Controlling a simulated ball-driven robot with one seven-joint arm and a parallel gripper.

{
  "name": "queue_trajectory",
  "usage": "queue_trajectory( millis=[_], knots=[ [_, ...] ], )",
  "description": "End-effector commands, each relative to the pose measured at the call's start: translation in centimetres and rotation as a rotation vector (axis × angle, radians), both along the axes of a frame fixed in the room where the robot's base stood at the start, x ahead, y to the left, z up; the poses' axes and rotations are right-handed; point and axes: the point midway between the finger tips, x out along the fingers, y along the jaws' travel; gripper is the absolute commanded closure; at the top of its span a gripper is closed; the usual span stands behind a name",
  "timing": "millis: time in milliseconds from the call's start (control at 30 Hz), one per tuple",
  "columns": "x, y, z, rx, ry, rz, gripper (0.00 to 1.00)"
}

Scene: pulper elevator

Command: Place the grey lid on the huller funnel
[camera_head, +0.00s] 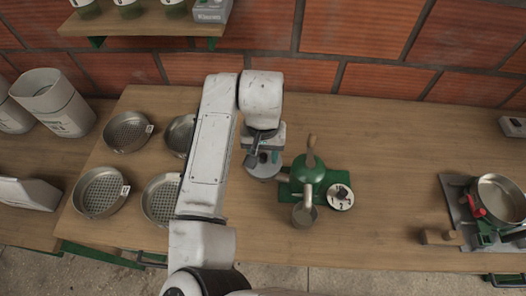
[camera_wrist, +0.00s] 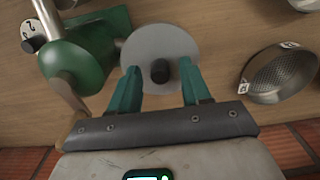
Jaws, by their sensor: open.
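The grey lid (camera_head: 262,172) is a flat round disc just left of the green huller (camera_head: 309,169) in the head view. In the wrist view the lid (camera_wrist: 160,42) shows its dark knob (camera_wrist: 160,71). My gripper (camera_wrist: 159,68) is open, with one teal finger on each side of the knob and gaps to it. In the head view my gripper (camera_head: 263,158) is over the lid and partly hides it. The huller has a wooden handle and a grey metal cup (camera_head: 304,214) at its front; I cannot tell if this is the funnel.
Several sieve pans (camera_head: 101,192) stand at left. A metal pot (camera_head: 500,198) on a stand is at right. The table between huller and pot is clear. A shelf (camera_head: 145,24) hangs at upper left.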

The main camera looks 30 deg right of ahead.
Motion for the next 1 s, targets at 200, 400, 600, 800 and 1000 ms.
queue_trajectory(
  millis=[200,400,600,800,1000],
  knots=[
    [0.1,0.0,2.6,0.0,-0.004,-0.001,0.53],
    [0.1,-0.1,6.9,-0.001,-0.004,-0.002,0.53],
    [0.0,0.0,10.6,0.0,-0.004,-0.001,0.53],
    [0.0,0.0,12.5,0.0,-0.001,-0.001,0.53],
    [0.0,0.0,12.8,0.001,0.001,0.0,0.53]
  ],
)
